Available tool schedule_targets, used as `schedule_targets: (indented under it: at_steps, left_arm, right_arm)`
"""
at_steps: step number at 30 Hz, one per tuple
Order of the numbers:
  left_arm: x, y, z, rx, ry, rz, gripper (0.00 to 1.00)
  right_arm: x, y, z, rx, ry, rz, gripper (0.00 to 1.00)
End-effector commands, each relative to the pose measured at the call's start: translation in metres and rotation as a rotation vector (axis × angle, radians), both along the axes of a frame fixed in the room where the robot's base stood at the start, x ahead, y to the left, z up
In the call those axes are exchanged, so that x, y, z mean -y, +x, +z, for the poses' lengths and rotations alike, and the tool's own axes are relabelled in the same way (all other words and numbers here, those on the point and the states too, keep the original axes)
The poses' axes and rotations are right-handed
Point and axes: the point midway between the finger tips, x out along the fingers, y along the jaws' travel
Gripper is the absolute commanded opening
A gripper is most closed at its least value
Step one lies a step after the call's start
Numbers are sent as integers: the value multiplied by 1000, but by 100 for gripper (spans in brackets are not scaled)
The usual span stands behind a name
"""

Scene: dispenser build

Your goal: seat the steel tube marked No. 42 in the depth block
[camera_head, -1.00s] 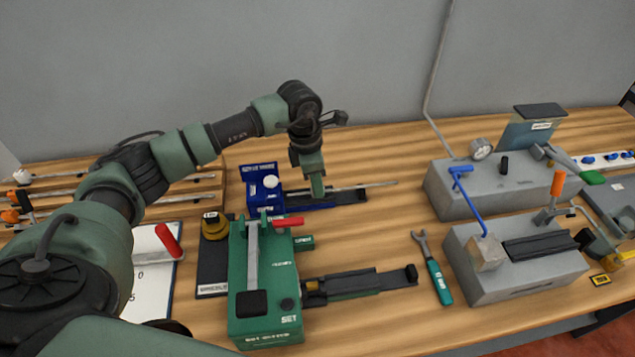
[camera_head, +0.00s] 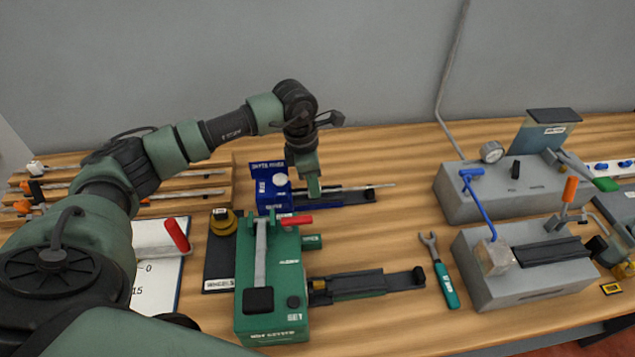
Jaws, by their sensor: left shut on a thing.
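My left gripper (camera_head: 315,190) points down over the blue block (camera_head: 268,180) and its dark rail at the back of the bench. It is shut on a thin steel tube (camera_head: 370,187), which lies level along the rail and sticks out to the right. The tube's left part is hidden by the gripper, and I cannot read a No. 42 mark on it. I cannot tell whether its left end is inside the blue block. My right gripper is not in view.
The green SET device (camera_head: 268,320) with a red-handled lever stands in front. A green wrench (camera_head: 445,284) lies right of it. Grey machines (camera_head: 520,265) with levers stand at the right. A wooden rack with several rods (camera_head: 190,183) is at the left.

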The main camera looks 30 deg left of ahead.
Motion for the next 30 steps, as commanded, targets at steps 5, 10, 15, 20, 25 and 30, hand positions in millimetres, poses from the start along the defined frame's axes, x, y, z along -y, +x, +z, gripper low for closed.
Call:
schedule_targets:
  at_steps: [5, 10, 15, 20, 25, 30]
  left_arm:
    - [-5, -3, 0, -1, 1, 1, 0]
    - [-9, -7, 0, -1, 1, 0, 0]
    - [-13, -10, 0, -1, 1, 0, 0]
    - [-15, -12, 0, 0, 0, 0, 27]
    - [-15, -11, 0, 0, 0, 0, 44]
    - [-15, -11, 0, 0, 0, 0, 53]
  right_arm:
    - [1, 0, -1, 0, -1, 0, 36]
    - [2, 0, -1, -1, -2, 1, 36]
    - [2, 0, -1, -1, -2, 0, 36]
    - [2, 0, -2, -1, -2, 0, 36]
    - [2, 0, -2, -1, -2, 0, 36]
    - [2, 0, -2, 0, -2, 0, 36]
